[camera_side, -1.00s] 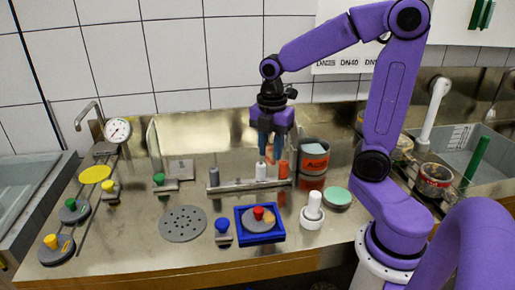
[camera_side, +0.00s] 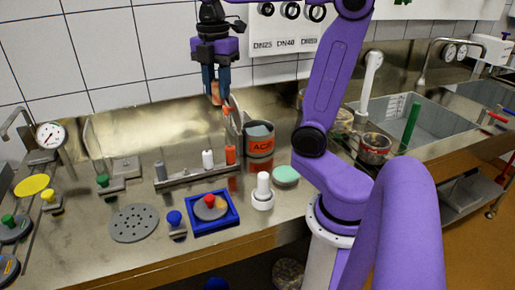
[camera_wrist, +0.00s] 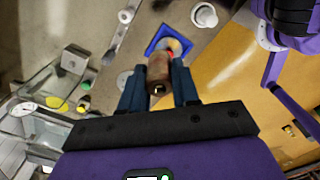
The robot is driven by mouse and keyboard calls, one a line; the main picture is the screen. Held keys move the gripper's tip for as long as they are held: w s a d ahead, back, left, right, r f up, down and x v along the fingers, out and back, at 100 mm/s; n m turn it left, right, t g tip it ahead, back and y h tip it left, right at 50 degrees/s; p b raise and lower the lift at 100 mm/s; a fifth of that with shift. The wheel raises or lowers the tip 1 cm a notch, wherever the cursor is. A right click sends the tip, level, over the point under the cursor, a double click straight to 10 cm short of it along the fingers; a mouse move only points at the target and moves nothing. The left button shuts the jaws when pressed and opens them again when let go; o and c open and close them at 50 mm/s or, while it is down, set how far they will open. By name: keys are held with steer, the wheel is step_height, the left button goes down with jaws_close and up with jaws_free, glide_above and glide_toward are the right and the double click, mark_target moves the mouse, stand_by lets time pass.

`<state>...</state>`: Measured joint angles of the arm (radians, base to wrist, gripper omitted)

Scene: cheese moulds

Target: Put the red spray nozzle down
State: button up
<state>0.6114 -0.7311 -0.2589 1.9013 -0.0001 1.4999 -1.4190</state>
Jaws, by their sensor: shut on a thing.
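My gripper (camera_side: 216,84) is shut on the red spray nozzle (camera_side: 216,97) and holds it in the air above the rack, clear of the bench. In the wrist view the nozzle (camera_wrist: 157,66) is a reddish-brown cylinder with a dark hole in its near end, between the blue fingers (camera_wrist: 158,86). The steel rack (camera_side: 185,178) stands on the bench. It bears a grey nozzle (camera_side: 160,170) at its left, and a white nozzle (camera_side: 208,159) and an orange-red nozzle (camera_side: 231,155) towards its right. A bare stretch shows between grey and white.
An orange-labelled can (camera_side: 259,142) stands right of the rack, near a thin upright steel piece (camera_side: 235,116). A blue tray (camera_side: 231,218) with a red-knobbed disc, a white bottle-like piece (camera_side: 263,188) and a perforated disc (camera_side: 134,223) lie in front. Bare bench shows between them.

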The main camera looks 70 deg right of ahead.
steer(key=w+d+m, duration=0.2)
steer(key=d+m, duration=0.6)
steer(key=d, duration=0.3)
steer(key=m, duration=0.8)
glide_above(258, 136)
steer(key=w+d, duration=0.2)
steer(key=d, duration=0.3)
step_height(258, 136, down, 22)
steer(key=shift+a+r, duration=0.1)
steer(key=shift+a, duration=0.05)
steer(key=shift+f, duration=2.2)
steer(key=shift+f, duration=0.15)
steer(key=o, duration=1)
steer(key=shift+o, duration=0.2)
step_height(258, 136, up, 12)
steer(key=shift+r, duration=0.2)
